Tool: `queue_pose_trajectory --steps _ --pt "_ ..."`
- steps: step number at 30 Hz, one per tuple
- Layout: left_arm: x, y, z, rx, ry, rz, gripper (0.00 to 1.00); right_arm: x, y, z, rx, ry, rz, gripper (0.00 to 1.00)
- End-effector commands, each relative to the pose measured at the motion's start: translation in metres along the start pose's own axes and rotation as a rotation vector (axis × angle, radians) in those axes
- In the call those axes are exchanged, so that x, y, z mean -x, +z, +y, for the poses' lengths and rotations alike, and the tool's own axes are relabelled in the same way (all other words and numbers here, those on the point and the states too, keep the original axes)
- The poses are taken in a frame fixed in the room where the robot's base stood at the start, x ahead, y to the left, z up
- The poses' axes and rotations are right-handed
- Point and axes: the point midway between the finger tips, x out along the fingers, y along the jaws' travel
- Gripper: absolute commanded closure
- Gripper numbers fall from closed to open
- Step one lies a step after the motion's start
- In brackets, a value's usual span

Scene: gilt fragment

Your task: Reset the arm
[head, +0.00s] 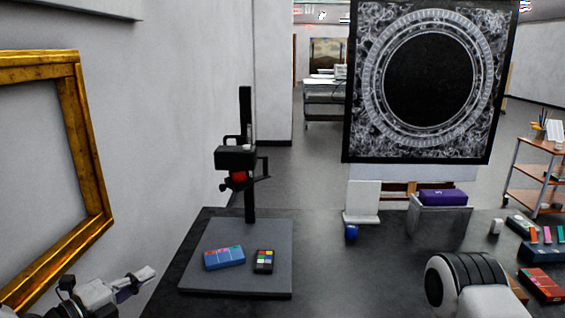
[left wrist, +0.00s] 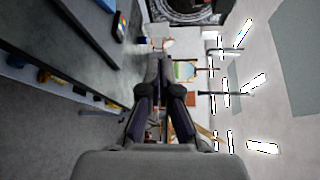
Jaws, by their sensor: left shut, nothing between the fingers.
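My left gripper (head: 136,281) is at the lower left of the head view, beside the left edge of the dark table (head: 325,270) and in front of the gold frame. Its fingers are shut with nothing between them; they also show in the left wrist view (left wrist: 159,75). That view is turned sideways, with the table along its upper left. A white and black part of my right arm (head: 465,285) shows at the lower right of the head view. The right gripper itself is not in view.
A gold picture frame (head: 92,150) hangs on the left wall. A copy stand (head: 247,225) bears a blue box (head: 224,257) and a colour chart (head: 264,261). A large dark panel (head: 350,90) stands behind the table. Small boxes (head: 541,284) lie at the right. The table's middle is mostly clear.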

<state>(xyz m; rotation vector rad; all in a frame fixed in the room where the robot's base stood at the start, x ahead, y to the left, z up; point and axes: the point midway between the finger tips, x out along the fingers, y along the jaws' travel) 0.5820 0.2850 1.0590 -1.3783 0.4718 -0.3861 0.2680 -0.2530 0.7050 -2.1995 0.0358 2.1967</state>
Motion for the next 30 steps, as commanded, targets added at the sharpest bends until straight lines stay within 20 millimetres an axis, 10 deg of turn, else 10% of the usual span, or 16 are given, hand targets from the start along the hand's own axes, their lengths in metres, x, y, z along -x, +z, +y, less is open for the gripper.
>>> queue_pose_trajectory --steps 11,17,22,30 --pt "0.000 -0.084 0.136 0.104 0.353 0.125 1.00 0.000 0.000 0.000 0.000 0.000 -0.001 0.54" --pt "0.053 -0.172 0.259 0.487 0.790 0.055 1.00 0.000 0.000 0.000 0.000 0.000 -0.001 0.54" --pt "0.154 -0.244 0.340 1.042 1.213 -0.437 1.00 0.000 0.000 0.000 0.000 0.000 0.000 0.54" --pt "0.216 -0.238 0.349 1.702 1.005 -1.428 1.00 0.000 0.000 0.000 0.000 0.000 -0.001 0.54"
